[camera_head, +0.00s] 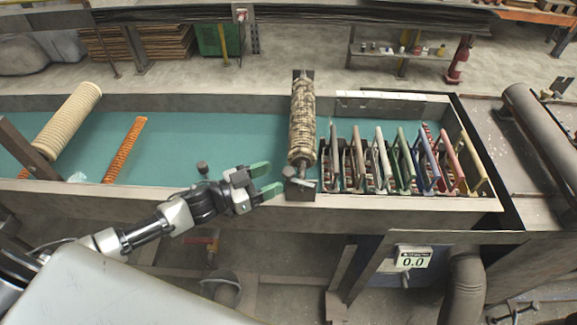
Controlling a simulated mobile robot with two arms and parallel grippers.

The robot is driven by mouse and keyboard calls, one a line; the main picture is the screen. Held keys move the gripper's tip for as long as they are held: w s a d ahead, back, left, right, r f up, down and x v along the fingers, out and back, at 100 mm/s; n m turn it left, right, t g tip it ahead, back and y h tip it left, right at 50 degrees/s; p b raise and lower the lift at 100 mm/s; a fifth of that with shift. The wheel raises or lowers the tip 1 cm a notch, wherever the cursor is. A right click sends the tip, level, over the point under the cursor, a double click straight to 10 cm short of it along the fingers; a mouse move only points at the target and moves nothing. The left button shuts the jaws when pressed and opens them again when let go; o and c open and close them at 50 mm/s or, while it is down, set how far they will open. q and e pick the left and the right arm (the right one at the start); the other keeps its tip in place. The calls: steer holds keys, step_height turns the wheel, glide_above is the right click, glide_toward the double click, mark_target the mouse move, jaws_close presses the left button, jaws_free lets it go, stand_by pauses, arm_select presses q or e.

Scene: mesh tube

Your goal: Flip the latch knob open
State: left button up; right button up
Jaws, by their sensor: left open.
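A mesh-wrapped tube (302,120) lies across the long teal-floored trough, running from the back wall to the front wall. At its near end, on the front wall, is a small metal latch bracket (301,188) with a dark round latch knob (289,171). My left gripper (269,179) reaches in from the left over the front wall. Its two green-tipped fingers are apart, with nothing between them. The fingertips point right toward the knob and are close to it; I cannot tell whether they touch. My right gripper is not in view.
Several coloured-handled racks (383,160) stand in the trough right of the tube. A ribbed beige roll (68,120) and an orange mesh strip (124,150) lie at left. The teal floor (215,140) between is clear.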

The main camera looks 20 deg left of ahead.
mark_target(283, 173)
arm_select(q)
steer(key=p+x, duration=0.1)
steer(key=x, duration=0.4)
steer(key=shift+w+d, duration=0.15)
steer(key=c, duration=0.9)
